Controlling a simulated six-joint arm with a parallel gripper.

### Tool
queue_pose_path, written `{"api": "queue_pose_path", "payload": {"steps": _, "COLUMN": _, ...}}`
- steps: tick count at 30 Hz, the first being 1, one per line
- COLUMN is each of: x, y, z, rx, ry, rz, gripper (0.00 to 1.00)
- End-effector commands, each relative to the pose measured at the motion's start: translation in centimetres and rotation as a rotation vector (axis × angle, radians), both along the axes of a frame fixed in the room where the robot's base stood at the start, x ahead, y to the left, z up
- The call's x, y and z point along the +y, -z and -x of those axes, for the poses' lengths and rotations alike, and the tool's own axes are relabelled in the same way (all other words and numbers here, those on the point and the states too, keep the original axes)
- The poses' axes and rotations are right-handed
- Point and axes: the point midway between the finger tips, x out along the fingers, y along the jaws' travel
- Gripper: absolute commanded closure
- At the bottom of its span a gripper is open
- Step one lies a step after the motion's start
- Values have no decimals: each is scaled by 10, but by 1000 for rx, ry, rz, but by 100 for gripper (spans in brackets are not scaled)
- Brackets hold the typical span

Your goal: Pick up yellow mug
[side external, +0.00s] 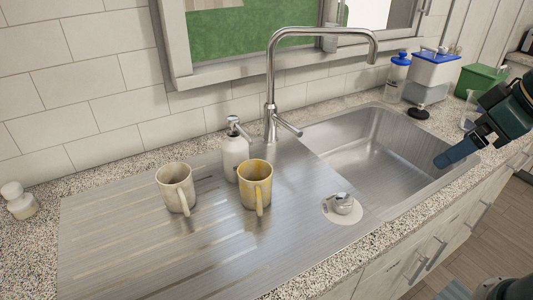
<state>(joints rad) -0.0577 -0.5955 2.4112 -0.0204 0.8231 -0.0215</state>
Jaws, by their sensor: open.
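The yellow mug (256,184) stands upright on the ribbed steel drainboard (130,240), left of the sink bowl. Its handle points toward the front of the counter. My gripper (455,155) is at the right, over the right end of the sink, well apart from the mug. It is open and I see nothing held in it. Its fingers are seen side-on, and part of the arm is cut off by the right picture edge.
A cream mug (177,187) stands left of the yellow one. A white soap dispenser (235,152) stands close behind the yellow mug. A tall faucet (270,85) rises behind. A metal plug (342,204) lies at the right. Containers (432,75) stand at the back right.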

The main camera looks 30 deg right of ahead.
Motion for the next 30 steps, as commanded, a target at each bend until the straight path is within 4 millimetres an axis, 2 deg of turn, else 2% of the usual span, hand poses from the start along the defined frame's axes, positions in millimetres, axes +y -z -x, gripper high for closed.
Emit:
{"api": "queue_pose_path", "payload": {"steps": 6, "x": 26, "y": -4, "z": -51, "rx": -8, "ry": -105, "rz": 2, "gripper": 5}}
{"api": "queue_pose_path", "payload": {"steps": 14, "x": 64, "y": 2, "z": -109, "rx": -22, "ry": -224, "rz": -1, "gripper": 5}}
{"api": "queue_pose_path", "payload": {"steps": 24, "x": 128, "y": 29, "z": -178, "rx": -42, "ry": -376, "rz": -12, "gripper": 5}}
{"api": "queue_pose_path", "payload": {"steps": 30, "x": 165, "y": 51, "z": -207, "rx": -53, "ry": -450, "rz": -22, "gripper": 5}}
